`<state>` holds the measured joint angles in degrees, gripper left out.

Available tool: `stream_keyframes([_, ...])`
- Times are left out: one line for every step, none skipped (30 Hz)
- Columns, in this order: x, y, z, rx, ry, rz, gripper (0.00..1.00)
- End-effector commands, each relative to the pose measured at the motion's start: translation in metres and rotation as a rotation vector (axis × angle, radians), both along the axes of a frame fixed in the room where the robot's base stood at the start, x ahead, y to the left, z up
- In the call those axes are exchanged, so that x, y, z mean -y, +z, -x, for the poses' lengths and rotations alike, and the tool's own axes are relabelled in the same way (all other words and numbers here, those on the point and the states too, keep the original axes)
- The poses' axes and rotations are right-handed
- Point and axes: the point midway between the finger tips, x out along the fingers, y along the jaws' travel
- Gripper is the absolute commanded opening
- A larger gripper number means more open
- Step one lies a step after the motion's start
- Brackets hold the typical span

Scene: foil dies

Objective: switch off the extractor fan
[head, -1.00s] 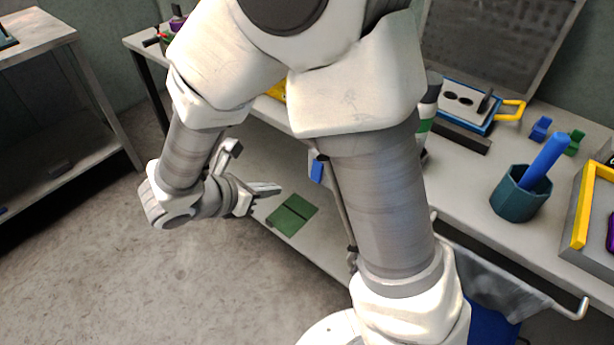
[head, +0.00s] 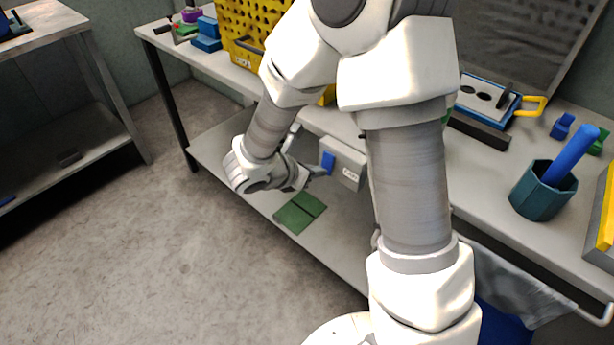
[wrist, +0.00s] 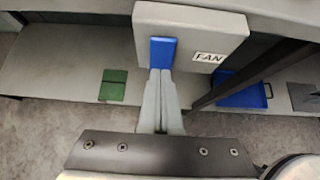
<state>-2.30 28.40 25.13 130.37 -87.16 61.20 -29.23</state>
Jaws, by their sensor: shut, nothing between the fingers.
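A grey switch box (head: 345,163) with a blue rocker (head: 327,162) is mounted under the front of the workbench. In the wrist view the box (wrist: 198,40) carries a label reading FAN (wrist: 208,57), and its blue rocker (wrist: 162,52) faces me. My gripper (wrist: 160,72) is shut and empty, its fingertips at the lower edge of the rocker. I cannot tell whether they touch it. In the head view my gripper (head: 318,172) is just below and left of the rocker. The extractor fan itself is not identifiable.
A green mat or plate (head: 299,212) lies on the lower shelf (head: 335,235). A yellow basket (head: 250,25), a teal cup (head: 540,198) and a blue tray (head: 485,105) stand on the bench top. In the wrist view a blue bin (wrist: 245,95) is at the right.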

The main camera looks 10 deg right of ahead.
Motion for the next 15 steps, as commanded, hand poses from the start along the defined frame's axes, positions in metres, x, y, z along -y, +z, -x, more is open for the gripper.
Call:
stream_keyframes([0.0017,-0.0006,-0.0011,0.0,-0.001,0.0,0.0])
stream_keyframes([0.0021,-0.0005,-0.0014,0.001,-0.001,0.0,0.0])
stream_keyframes([0.0023,-0.0005,-0.0017,0.0,0.0,0.0,0.0])
stream_keyframes([0.0025,-0.0004,-0.0018,0.0,0.0,0.0,0.0])
stream_keyframes([0.0025,-0.0004,-0.0018,0.0,0.0,0.0,0.0])
stream_keyframes([0.0024,-0.0002,-0.0018,0.0,0.0,0.0,0.0])
stream_keyframes([0.0024,-0.0002,-0.0018,0.0,0.0,0.0,0.0])
stream_keyframes([0.0023,-0.0003,-0.0017,0.0,0.0,0.0,0.0])
stream_keyframes([0.0023,-0.0003,-0.0017,0.0,0.0,0.0,0.0])
stream_keyframes([0.0023,-0.0003,-0.0017,0.0,0.0,0.0,0.0])
stream_keyframes([0.0023,-0.0003,-0.0017,0.001,0.0,0.001,0.0])
stream_keyframes([0.0023,-0.001,-0.0017,0.001,0.0,0.002,0.0])
stream_keyframes([0.0023,-0.0017,-0.0018,0.003,0.0,0.004,0.0])
stream_keyframes([0.0024,-0.0028,-0.002,0.005,0.001,0.009,0.0])
stream_keyframes([0.0029,-0.0044,-0.0024,0.012,0.001,0.016,0.0])
